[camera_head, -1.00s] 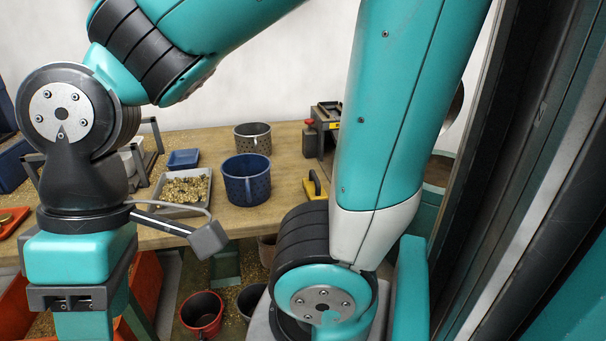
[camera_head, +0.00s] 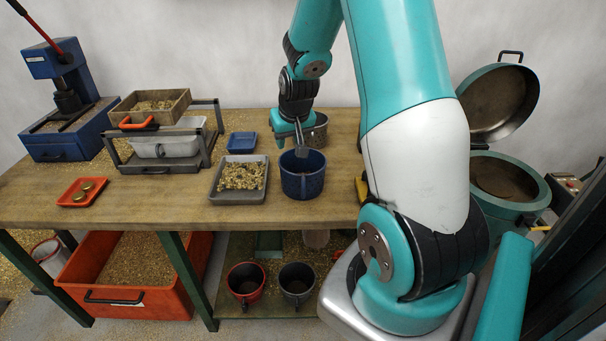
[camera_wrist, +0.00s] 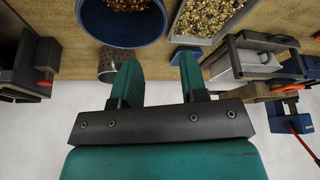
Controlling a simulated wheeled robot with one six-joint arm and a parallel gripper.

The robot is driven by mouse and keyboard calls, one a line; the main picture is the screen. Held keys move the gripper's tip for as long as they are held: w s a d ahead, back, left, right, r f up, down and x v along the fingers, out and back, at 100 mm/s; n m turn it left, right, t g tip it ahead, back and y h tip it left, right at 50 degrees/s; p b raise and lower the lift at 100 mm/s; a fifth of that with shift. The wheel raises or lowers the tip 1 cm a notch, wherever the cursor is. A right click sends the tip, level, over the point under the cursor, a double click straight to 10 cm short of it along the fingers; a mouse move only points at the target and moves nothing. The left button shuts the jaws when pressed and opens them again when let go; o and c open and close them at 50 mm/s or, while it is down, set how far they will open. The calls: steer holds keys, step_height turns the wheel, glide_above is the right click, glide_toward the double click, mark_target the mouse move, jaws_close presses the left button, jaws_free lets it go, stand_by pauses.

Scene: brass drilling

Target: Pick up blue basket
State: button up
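The blue basket (camera_head: 302,183) is a dark blue perforated round pot standing on the wooden table. Its handle is on the front side. In the wrist view the blue basket (camera_wrist: 101,32) is partly cut off by the top edge, and brass shavings lie inside it. My gripper (camera_head: 301,146) is over the table at the basket's rim, seen from behind in the head view. In the wrist view my gripper (camera_wrist: 158,72) has its two fingers apart with nothing between them. I cannot tell whether a fingertip touches the basket.
A grey perforated basket (camera_head: 317,132) stands just behind the blue one. A grey tray (camera_head: 225,192) of brass shavings and a small blue tray (camera_head: 242,142) are to the left. A yellow-black object (camera_head: 362,188) is at the right. A round lidded machine (camera_head: 512,195) stands farther right.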

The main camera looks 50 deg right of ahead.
steer(key=p, duration=0.3)
glide_above(282, 175)
steer(key=s, duration=0.2)
steer(key=f, duration=0.9)
steer(key=shift+w+a+f, duration=0.1)
steer(key=shift+a+f, duration=0.25)
steer(key=shift+f, duration=0.05)
steer(key=shift+p+x, duration=1)
steer(key=shift+x, duration=1.6)
steer(key=shift+c, duration=0.3)
jaws_close()
